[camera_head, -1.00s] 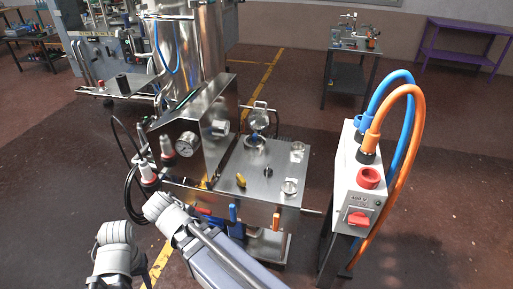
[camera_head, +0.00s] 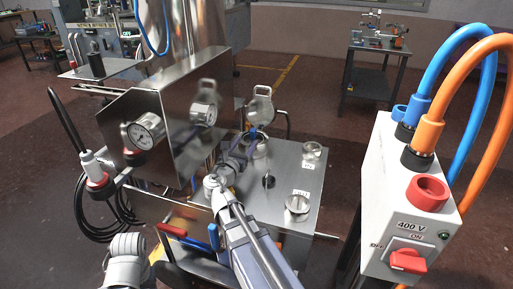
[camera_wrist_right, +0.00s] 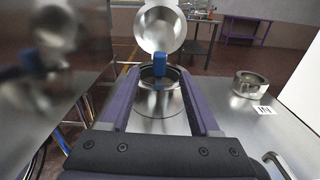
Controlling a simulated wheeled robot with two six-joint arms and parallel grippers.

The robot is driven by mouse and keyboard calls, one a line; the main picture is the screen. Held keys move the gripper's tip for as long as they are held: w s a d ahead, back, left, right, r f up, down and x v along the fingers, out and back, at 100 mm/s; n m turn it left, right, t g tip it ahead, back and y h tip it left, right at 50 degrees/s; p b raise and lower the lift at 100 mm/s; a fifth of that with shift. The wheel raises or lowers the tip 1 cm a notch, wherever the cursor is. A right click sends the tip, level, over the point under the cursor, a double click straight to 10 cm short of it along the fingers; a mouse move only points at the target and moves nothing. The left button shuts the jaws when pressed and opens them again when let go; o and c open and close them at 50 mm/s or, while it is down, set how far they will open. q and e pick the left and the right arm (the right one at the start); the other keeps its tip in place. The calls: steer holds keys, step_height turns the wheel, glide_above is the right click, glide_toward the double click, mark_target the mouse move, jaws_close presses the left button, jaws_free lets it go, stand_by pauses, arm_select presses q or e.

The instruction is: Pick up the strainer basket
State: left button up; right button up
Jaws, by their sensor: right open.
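The strainer basket shows by its blue handle (camera_wrist_right: 160,62), which stands up out of a round metal housing (camera_wrist_right: 160,103). The basket's body is down inside the housing and mostly hidden. The housing's round lid (camera_wrist_right: 160,28) is swung open behind it; the lid also shows in the head view (camera_head: 260,106). My right gripper (camera_wrist_right: 159,76) is open, its two purple fingers on either side of the housing, pointing toward the handle. I see no contact with the handle. In the head view the right gripper (camera_head: 243,146) is small beside the housing. My left gripper is not in view.
A tall steel panel with a gauge (camera_head: 146,131) stands close left of the gripper. A short metal ring (camera_wrist_right: 250,83) sits on the steel top to the right, beside a label. A white 400 V box (camera_head: 415,205) with thick hoses stands further right.

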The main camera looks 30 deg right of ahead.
mark_target(252, 133)
steer(key=shift+w+d+n, duration=0.3)
steer(key=shift+w+d, duration=0.1)
steer(key=shift+d, duration=0.05)
steer(key=shift+x, duration=3.7)
steer(key=shift+r, duration=0.1)
steer(key=shift+c, duration=0.4)
jaws_close()
